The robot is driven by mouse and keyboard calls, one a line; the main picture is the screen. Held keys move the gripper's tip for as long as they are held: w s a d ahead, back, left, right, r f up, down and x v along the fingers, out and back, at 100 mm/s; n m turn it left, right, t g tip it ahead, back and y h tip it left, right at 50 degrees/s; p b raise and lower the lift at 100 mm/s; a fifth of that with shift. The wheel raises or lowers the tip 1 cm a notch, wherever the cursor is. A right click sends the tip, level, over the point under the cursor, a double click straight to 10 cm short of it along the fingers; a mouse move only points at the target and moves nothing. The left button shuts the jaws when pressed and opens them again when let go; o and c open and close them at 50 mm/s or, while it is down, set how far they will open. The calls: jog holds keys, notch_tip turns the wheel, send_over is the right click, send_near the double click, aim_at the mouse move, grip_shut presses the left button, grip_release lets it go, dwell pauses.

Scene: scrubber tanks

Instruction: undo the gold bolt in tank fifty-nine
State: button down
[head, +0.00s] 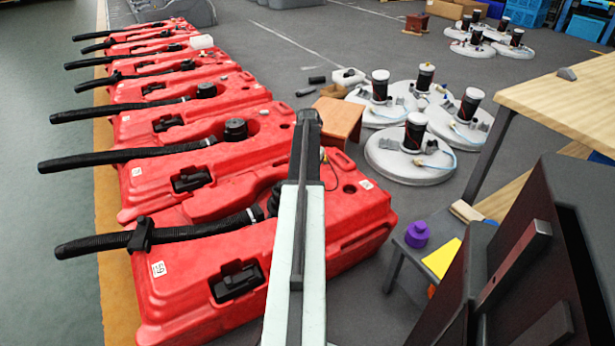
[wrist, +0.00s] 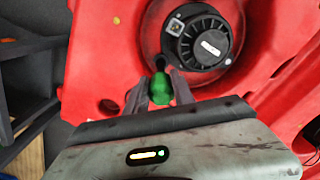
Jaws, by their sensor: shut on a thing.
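Tank fifty-nine (head: 190,290) is the nearest red tank in the head view, with a white label reading 59 near its left end. My gripper (wrist: 160,82) is shut on a green tool-like handle (wrist: 160,90) in the wrist view. The handle points at a small dark opening (wrist: 159,62) in the red tank body, beside a round black motor-like part (wrist: 202,42). I cannot tell whether the tool touches anything there. In the head view my arm hides the gripper.
More red tanks with black hoses (head: 130,157) stand in a row behind. A brown stool (head: 338,118) and grey discs with black motors (head: 410,160) stand beyond. A small table holds a purple object (head: 417,234) and a yellow piece (head: 441,258) at right.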

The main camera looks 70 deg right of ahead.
jog(key=n, duration=0.4)
jog(key=shift+s, duration=0.1)
jog(key=n, duration=0.5)
jog(key=shift+s+d+r+n, duration=0.1)
jog(key=shift+s+d+n, duration=0.05)
jog(key=shift+n, duration=0.15)
jog(key=n, duration=0.5)
jog(key=shift+d, duration=0.15)
jog(key=n, duration=0.5)
jog(key=shift+s+d, duration=0.1)
jog(key=shift+d, duration=0.05)
